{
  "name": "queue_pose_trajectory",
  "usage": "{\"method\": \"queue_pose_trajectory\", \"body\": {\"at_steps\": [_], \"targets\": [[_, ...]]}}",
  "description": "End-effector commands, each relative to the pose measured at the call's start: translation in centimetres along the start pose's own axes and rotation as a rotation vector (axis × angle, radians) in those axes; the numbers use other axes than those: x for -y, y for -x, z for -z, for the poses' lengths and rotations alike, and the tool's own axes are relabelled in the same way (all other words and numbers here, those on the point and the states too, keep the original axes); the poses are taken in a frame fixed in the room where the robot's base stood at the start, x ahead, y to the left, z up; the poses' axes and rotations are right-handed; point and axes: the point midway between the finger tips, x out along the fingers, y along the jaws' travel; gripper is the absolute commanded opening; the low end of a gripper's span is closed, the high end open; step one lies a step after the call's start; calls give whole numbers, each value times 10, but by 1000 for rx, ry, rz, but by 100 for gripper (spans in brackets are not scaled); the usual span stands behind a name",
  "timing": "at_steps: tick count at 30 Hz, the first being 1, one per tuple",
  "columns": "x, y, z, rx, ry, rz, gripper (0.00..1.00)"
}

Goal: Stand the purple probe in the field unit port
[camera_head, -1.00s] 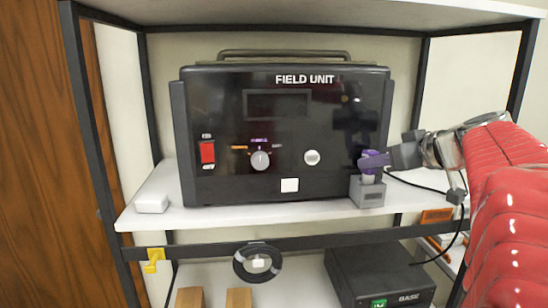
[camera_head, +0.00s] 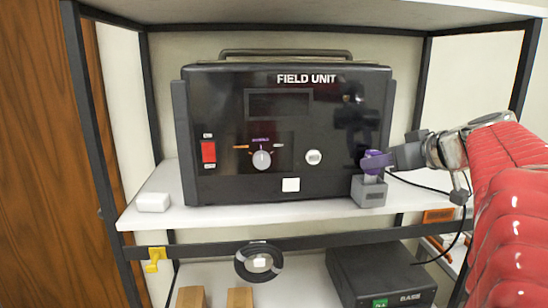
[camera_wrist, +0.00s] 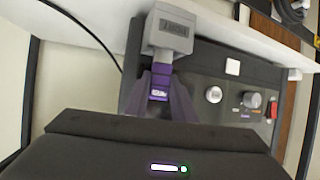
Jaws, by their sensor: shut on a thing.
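The purple probe (camera_head: 376,161) is upright at the right front of the black field unit (camera_head: 290,110). My gripper (camera_head: 390,158) reaches in from the right and is shut on its purple upper part. Directly below is the small grey port block (camera_head: 369,192) on the white shelf. The probe's lower end meets the block's top; how deep it sits inside is hidden. In the wrist view the probe (camera_wrist: 160,76) shows between the fingers, in line with the grey port block (camera_wrist: 172,33).
A white box (camera_head: 153,202) lies on the shelf (camera_head: 250,214) at left. A black cable runs behind my gripper at right. Dark shelf posts stand on both sides. Below are a coiled ring (camera_head: 257,262), a yellow hook (camera_head: 154,259) and a dark base box (camera_head: 382,275).

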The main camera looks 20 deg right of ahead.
Motion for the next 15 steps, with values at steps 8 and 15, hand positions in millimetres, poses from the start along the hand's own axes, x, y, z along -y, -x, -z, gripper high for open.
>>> {"method": "queue_pose_trajectory", "body": {"at_steps": [8,15], "targets": [[0,0,-1,0,0,0,0],[0,-2,-4,-1,0,0,0]]}}
